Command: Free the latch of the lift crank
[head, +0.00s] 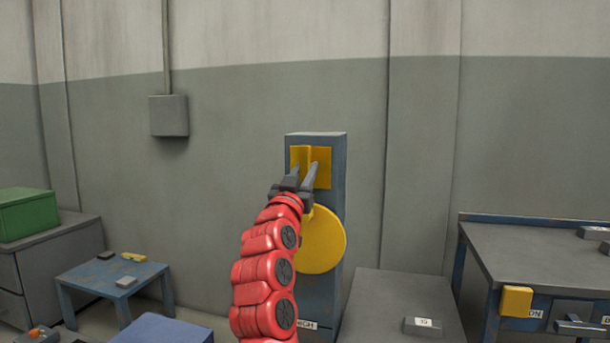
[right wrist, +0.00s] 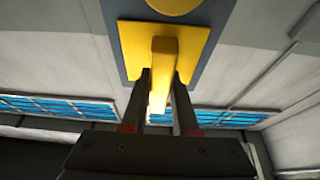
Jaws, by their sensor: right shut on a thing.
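A blue-grey lift column (head: 340,200) stands against the wall. Near its top is a yellow plate (head: 324,158) with a yellow latch bar (head: 306,153) sticking out of it. Below the plate is a round yellow disc (head: 325,245), partly hidden by my right arm. My right gripper (head: 304,168) is at the plate, with one finger on each side of the latch bar. In the right wrist view, the fingers (right wrist: 160,76) are shut on the latch bar (right wrist: 164,52), which stands out from the plate (right wrist: 200,35). My left gripper is not in view.
A grey bench (head: 400,292) stands right of the column, with a small labelled block (head: 423,326) on it. A blue-framed workbench (head: 545,245) is at the far right. A small blue table (head: 90,277) and a green box (head: 27,216) are at the left.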

